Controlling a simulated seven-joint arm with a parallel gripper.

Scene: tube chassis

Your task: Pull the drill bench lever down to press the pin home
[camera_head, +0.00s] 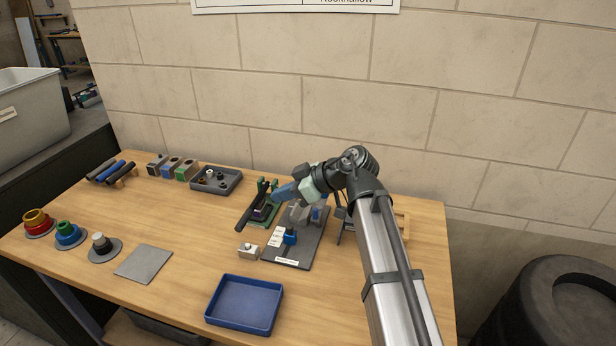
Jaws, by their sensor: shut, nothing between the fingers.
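A small green bench press (266,214) stands near the middle of the table, with a long dark lever (247,215) slanting down toward the front left. My gripper (276,197) is shut and empty, beside the upper right of this press, close to the lever's upper end. I cannot tell whether it touches the lever. To its right is a dark base plate (303,252) with a blue block (290,235) and white labels on it. My arm and gripper cover part of what stands at its back. The pin is too small or hidden to make out.
A blue tray (244,304) lies at the front, and a small white block (248,251) is near the base plate. A grey tray of parts (216,180) and several coloured blocks stand behind left.

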